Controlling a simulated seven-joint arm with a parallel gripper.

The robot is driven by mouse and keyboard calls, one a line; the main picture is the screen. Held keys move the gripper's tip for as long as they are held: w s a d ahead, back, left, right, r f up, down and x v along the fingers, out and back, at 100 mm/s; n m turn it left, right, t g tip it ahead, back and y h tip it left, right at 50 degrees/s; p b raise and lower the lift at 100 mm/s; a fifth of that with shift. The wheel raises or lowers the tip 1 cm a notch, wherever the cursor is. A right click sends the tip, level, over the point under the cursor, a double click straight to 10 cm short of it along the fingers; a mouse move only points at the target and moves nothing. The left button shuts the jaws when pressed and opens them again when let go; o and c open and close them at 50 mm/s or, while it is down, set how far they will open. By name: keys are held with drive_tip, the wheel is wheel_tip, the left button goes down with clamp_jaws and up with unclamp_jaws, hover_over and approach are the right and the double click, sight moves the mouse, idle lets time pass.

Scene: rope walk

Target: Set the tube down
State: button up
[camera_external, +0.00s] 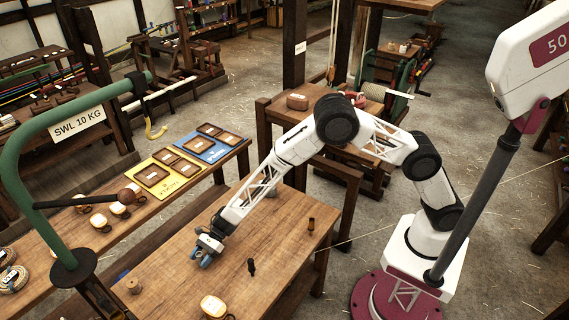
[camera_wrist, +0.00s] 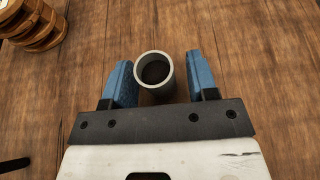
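The tube (camera_wrist: 154,86) is a short grey cylinder in the wrist view, upright with its open round rim facing the camera and a dark hollow inside. It stands between the two blue fingers of my gripper (camera_wrist: 163,82). A gap shows between the tube and the right finger; the left finger is close beside it, and I cannot tell if they touch. The fingers look open around it. In the external view my gripper (camera_external: 203,259) is low over the wooden bench (camera_external: 265,225), near its left side. The tube cannot be made out there.
A ridged wooden piece (camera_wrist: 32,25) lies at the upper left in the wrist view. On the bench are a dark small tool (camera_external: 251,267), a brown cylinder (camera_external: 311,224) and an orange-and-white item (camera_external: 213,306). A green hook stand (camera_external: 18,165) rises at the left.

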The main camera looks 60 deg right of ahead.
drive_tip(key=shift+r, duration=0.15)
drive_tip(key=shift+v, duration=6.05)
